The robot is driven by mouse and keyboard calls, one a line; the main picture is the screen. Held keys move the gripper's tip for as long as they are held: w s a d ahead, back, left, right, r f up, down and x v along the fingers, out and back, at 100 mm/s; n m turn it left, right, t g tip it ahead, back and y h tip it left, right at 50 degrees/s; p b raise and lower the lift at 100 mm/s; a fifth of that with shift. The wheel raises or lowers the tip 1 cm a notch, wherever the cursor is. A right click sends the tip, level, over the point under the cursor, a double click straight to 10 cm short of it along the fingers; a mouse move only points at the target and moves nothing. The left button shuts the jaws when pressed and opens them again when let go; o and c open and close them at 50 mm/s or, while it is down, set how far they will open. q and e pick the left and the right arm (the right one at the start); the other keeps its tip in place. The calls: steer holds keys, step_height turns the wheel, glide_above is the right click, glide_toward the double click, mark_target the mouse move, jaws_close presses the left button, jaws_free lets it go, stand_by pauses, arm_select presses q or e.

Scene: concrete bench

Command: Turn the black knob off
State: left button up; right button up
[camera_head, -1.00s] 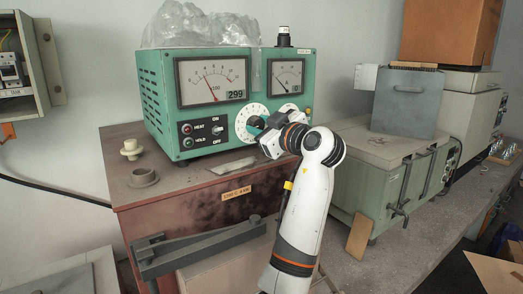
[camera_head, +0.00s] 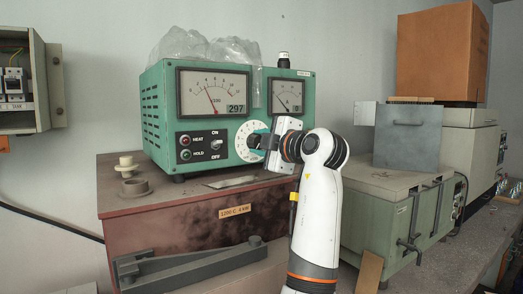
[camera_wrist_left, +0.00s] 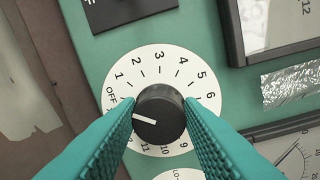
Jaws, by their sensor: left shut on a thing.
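The black knob (camera_wrist_left: 158,113) sits at the centre of a white numbered dial (camera_wrist_left: 169,61) on the green control box (camera_head: 158,66). In the left wrist view its white pointer line points left, a little below the OFF mark. My left gripper (camera_wrist_left: 159,108) has its teal ribbed fingers on either side of the knob and is shut on it. In the head view the left gripper (camera_head: 262,142) reaches the dial from the right, covering part of the dial and the knob. My right gripper is not in view.
A pale green unit (camera_head: 390,205) stands to the right of my arm. Plastic wrap (camera_head: 200,45) lies on top.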

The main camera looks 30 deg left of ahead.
arm_select(q)
steer(key=shift+f+n, duration=0.1)
steer(key=shift+n, duration=0.5)
steer(key=o, duration=1)
steer(key=shift+c, duration=0.2)
steer(key=shift+s, duration=0.1)
steer(key=b+v, duration=0.4)
steer(key=v, duration=0.8)
